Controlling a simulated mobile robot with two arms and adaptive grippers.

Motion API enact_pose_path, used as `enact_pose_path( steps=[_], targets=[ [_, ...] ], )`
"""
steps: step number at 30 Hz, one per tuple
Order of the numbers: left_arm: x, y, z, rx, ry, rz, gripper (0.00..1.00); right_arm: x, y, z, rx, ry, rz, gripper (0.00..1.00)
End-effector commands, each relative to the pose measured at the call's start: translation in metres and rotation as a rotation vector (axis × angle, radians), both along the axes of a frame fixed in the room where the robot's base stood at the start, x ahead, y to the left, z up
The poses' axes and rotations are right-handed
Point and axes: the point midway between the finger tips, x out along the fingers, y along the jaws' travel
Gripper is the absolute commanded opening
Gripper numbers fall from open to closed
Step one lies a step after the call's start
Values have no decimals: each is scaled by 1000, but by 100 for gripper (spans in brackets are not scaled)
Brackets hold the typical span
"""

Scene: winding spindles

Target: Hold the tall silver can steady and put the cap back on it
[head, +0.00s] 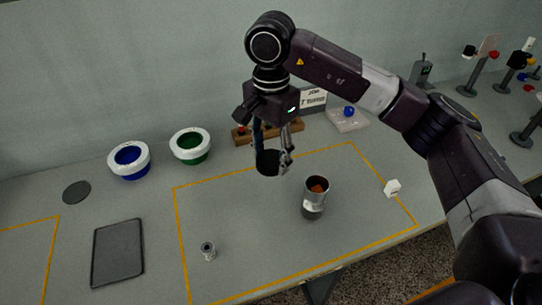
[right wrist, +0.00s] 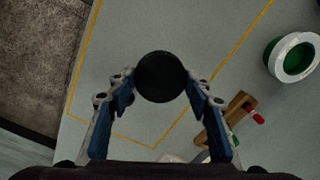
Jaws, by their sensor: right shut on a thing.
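The tall silver can (head: 313,207) stands upright and open at the top inside the yellow outline on the table, with something orange-brown visible inside it. My right gripper (head: 271,158) is above the table, up and to the left of the can in the head view. It is shut on a round black cap (head: 268,164), held apart from the can. In the right wrist view the cap (right wrist: 160,77) shows as a dark disc between the fingertips, and the can is not visible there. My left gripper is not in view.
A small silver piece (head: 208,251) and a white cube (head: 392,187) stand on the table. A dark tray (head: 117,252) and blue (head: 129,160) and green (head: 190,146) white-rimmed bowls are on the left. A wooden block (head: 243,137) lies behind the gripper. Table around the can is clear.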

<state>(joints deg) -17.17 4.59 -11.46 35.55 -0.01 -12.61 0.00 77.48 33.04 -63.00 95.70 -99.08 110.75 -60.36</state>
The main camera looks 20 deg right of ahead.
Motion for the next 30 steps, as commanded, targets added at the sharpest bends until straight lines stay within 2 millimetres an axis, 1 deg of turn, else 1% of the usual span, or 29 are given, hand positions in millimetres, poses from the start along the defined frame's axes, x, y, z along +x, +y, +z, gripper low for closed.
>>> enact_pose_path(
  steps=[5, 8, 11, 15, 18, 21, 25, 30],
  targets=[
    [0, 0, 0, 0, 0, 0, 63, -5, -2, -3, 0, 0, 43, 34],
    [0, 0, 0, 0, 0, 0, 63, -20, -7, -10, 1, -3, 164, 34],
    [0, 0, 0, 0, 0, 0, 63, -44, -15, -19, 2, -6, 360, 34],
    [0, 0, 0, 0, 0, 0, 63, -83, -26, -32, 0, -7, 655, 34],
    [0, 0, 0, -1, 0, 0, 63, -108, -31, -39, 1, -5, 834, 34],
    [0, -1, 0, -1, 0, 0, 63, -127, -35, -44, 0, -2, 966, 34],
    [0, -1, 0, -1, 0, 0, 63, -139, -38, -46, -1, 0, 1054, 34],
    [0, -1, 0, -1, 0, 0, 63, -141, -38, -47, 0, 0, 1072, 34]
  ],
)
